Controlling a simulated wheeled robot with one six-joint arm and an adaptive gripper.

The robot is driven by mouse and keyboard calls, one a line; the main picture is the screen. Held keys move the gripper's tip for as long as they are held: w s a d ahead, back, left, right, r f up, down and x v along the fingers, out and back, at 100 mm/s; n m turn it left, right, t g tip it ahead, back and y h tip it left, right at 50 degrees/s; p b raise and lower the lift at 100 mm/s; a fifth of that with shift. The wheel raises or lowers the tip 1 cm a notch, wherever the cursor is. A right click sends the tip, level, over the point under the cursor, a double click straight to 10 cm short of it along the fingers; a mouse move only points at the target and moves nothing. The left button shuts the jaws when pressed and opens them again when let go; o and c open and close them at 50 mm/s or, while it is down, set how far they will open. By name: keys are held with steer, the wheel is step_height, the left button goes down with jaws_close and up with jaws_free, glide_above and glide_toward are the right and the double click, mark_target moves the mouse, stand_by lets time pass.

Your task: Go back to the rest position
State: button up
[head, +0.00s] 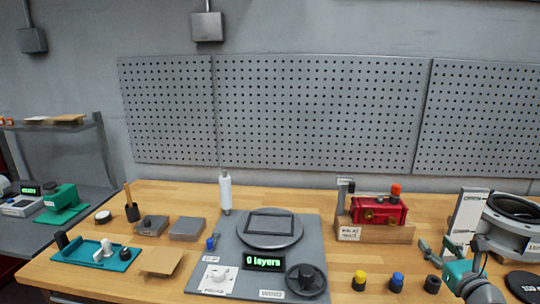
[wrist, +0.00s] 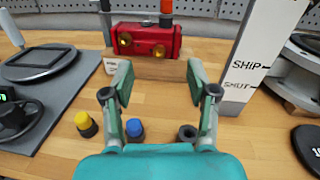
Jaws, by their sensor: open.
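My gripper (head: 441,251) is teal with grey fingers and hovers over the right part of the wooden bench. In the wrist view my gripper (wrist: 158,85) has its two fingers spread apart with nothing between them. The red valve actuator (head: 378,211) sits on a wooden stand at the back of the bench, and in the wrist view the actuator (wrist: 146,41) is beyond my fingertips, apart from them. An orange-red knob (head: 396,189) stands on its top. Brass-coloured ports show on its front.
Yellow (head: 359,280), blue (head: 397,281) and black (head: 432,284) caps stand near the front. A sign marked SHIP and SHUT (wrist: 249,60) and a large grey flanged valve (head: 512,222) stand right. A grey plate with a "0 layers" display (head: 264,262) lies left. Bare wood lies before the actuator.

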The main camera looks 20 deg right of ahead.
steer(key=a+f+n, duration=0.2)
steer(key=a+f, duration=0.2)
steer(key=a+f+n, duration=0.2)
steer(key=a+f, duration=0.2)
steer(key=a+f+n+y, duration=0.1)
steer(key=a+f+n, duration=0.1)
steer(key=a+f, duration=0.2)
steer(key=shift+w+a+f+n+g, duration=0.1)
steer(key=shift+w+a+n+g, duration=0.15)
steer(key=shift+a+n+g, duration=0.2)
steer(key=s+a+f+n+y, duration=0.1)
steer(key=s+a+f+n, duration=0.4)
steer(key=s+a+n, duration=0.45)
steer(key=s+a+f+n+y, duration=0.2)
steer(key=s+a+f+n, duration=0.45)
steer(key=a+n, duration=0.55)
steer(key=s+a+r+n+y, duration=0.3)
steer(key=s+a+n, duration=0.6)
steer(key=s+n, duration=0.3)
steer(key=shift+s+r+y, duration=0.4)
steer(key=shift+s+r, duration=0.25)
steer(key=shift+s, duration=0.1)
